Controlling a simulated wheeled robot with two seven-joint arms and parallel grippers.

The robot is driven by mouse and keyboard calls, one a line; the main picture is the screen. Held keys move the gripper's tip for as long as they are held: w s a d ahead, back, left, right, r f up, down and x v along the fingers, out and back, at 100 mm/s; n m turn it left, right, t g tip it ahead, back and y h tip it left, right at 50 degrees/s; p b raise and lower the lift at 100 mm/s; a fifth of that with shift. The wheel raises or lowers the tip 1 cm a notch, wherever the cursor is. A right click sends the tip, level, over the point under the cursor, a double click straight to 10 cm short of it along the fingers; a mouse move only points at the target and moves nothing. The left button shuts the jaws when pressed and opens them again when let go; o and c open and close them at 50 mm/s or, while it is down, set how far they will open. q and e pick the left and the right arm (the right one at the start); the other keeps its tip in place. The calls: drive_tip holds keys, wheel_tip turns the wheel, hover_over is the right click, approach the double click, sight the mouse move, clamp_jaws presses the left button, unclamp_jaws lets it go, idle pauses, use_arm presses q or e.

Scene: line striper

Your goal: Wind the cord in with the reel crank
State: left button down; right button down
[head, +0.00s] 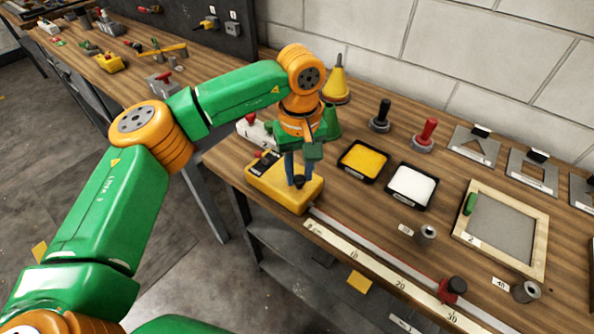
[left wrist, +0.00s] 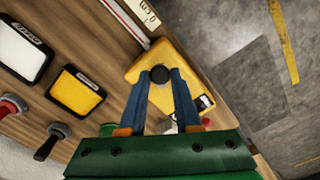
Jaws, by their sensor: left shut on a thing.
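The reel is a yellow box (head: 262,190) at the front left corner of the workbench. Its dark crank knob (left wrist: 159,74) stands between the blue fingers of my left gripper (head: 298,180), which points down from above. My left gripper is shut on the knob. In the left wrist view the yellow box (left wrist: 150,97) lies under the fingers (left wrist: 160,78). A cord line (head: 375,245) runs from the box along the white ruler (head: 365,258) to a red clamp with a dark knob (head: 452,290). The crank arm is mostly hidden. My right gripper is not in view.
A yellow tray (head: 363,160) and a white tray (head: 411,186) lie right of the reel. Black (head: 380,118) and red (head: 426,134) handled tools stand behind. A framed grey panel (head: 503,228) and small grey cylinders (head: 426,233) lie further right.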

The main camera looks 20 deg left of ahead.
use_arm(q)
drive_tip(key=n, duration=0.3)
drive_tip(key=shift+w+d+n, duration=0.35)
drive_tip(key=shift+n, duration=0.05)
drive_tip(key=n, duration=0.3)
drive_tip(key=shift+w+d+r+n, duration=0.1)
drive_tip(key=shift+w+d+n, duration=0.1)
drive_tip(key=shift+w+n, duration=0.15)
drive_tip(key=n, duration=0.2)
drive_tip(key=w+n, duration=0.1)
drive_tip(key=n, duration=0.1)
drive_tip(key=n+p, duration=0.1)
drive_tip(key=n, duration=0.1)
drive_tip(key=shift+w, duration=0.3)
drive_tip(key=n, duration=0.4)
drive_tip(key=shift+w+a+p, duration=0.1)
drive_tip(key=shift+w+p, duration=0.3)
drive_tip(key=n, duration=0.3)
drive_tip(key=shift+w+a+n+p, duration=0.25)
drive_tip(key=shift+w+a+p, duration=0.05)
drive_tip(key=shift+w, duration=0.05)
drive_tip(key=n, duration=0.3)
drive_tip(key=shift+w+a, duration=0.25)
drive_tip(key=shift+a, duration=0.1)
drive_tip(key=shift+w+a+n, duration=0.1)
drive_tip(key=shift+a+n, duration=0.05)
drive_tip(key=shift+n, duration=0.65)
drive_tip(key=shift+a+n, duration=0.15)
drive_tip(key=shift+n, duration=0.65)
